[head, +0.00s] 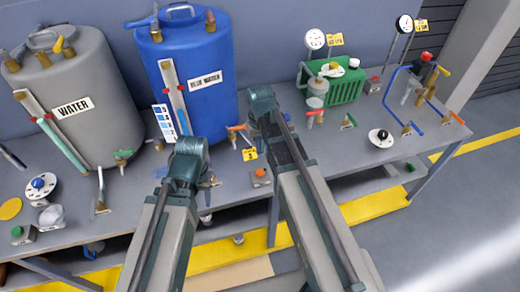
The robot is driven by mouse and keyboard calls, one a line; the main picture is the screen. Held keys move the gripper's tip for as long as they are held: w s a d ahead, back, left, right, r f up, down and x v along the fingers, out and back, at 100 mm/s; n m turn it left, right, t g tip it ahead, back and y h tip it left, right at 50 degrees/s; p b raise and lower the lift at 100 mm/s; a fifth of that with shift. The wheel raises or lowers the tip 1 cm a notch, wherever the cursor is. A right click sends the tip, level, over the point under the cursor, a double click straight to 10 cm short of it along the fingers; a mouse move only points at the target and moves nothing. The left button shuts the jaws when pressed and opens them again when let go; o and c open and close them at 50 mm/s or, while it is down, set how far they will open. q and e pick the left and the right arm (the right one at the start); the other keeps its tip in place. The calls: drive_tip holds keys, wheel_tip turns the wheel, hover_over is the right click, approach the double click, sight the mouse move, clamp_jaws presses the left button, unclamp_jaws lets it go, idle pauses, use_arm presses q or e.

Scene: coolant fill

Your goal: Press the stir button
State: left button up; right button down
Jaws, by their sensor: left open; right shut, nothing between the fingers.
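Several push buttons show, and I cannot read which one is the stir button. A small box with a red-orange button (260,173) sits near the bench's front edge, between my two arms. A box with a green button (17,232) stands at the front left corner. A red button (374,79) is at the back right. My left gripper (188,150) is over the front edge, below the blue tank; its fingers are hard to make out. My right gripper (262,98) is shut and empty, reaching over the bench right of the blue tank. Neither gripper visibly touches a button.
A grey WATER tank (85,105) and a blue tank (205,85) stand at the back left. A green unit (345,86) and a blue pipe frame (392,100) with valves stand at the right.

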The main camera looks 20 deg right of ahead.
sight(260, 172)
wheel_tip(260, 172, down, 12)
drive_tip(key=b, duration=1)
drive_tip(key=shift+r+b, duration=0.2)
drive_tip(key=shift+b, duration=0.15)
